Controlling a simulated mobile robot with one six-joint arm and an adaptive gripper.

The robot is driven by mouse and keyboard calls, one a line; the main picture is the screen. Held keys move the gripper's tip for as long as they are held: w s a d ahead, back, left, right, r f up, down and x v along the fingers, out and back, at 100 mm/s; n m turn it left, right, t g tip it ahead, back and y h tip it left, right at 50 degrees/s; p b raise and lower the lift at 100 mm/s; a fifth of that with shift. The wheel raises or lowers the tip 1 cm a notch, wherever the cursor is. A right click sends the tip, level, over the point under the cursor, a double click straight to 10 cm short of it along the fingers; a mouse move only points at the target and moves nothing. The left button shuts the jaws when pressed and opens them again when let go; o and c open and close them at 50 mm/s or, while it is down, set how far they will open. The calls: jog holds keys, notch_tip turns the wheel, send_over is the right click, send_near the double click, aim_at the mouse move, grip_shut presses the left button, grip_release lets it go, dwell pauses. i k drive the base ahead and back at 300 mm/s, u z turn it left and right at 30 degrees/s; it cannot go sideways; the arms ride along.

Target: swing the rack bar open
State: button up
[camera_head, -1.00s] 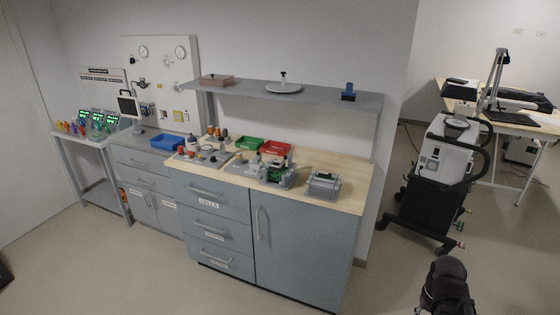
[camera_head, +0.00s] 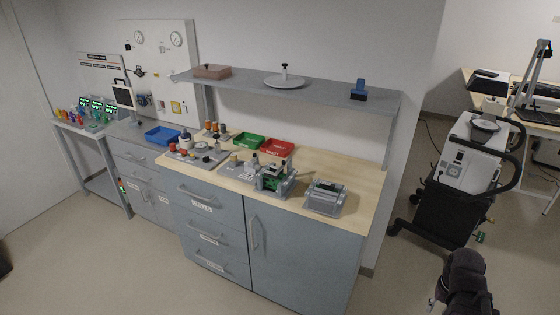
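I cannot pick out a rack bar with certainty. A grey device (camera_head: 325,198) with a bar-like top sits at the right end of the wooden worktop. A grey and green device (camera_head: 275,181) stands to its left. My gripper (camera_head: 458,290) shows as a dark, rounded shape at the bottom right edge, over the floor and well apart from the worktop. Its fingers are not clear, so I cannot tell whether it is open or shut.
The bench has grey drawers and a door (camera_head: 285,250). A grey shelf (camera_head: 330,94) hangs above it. Green (camera_head: 248,141), red (camera_head: 278,148) and blue (camera_head: 163,136) trays stand on the worktops. A black wheeled cart (camera_head: 440,208) stands right. Floor in front is clear.

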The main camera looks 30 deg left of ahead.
aim_at(284, 163)
jog(key=u, duration=0.3)
jog(key=i, duration=0.55)
jog(key=u, duration=0.8)
jog(key=i, duration=0.45)
jog(key=u, duration=0.4)
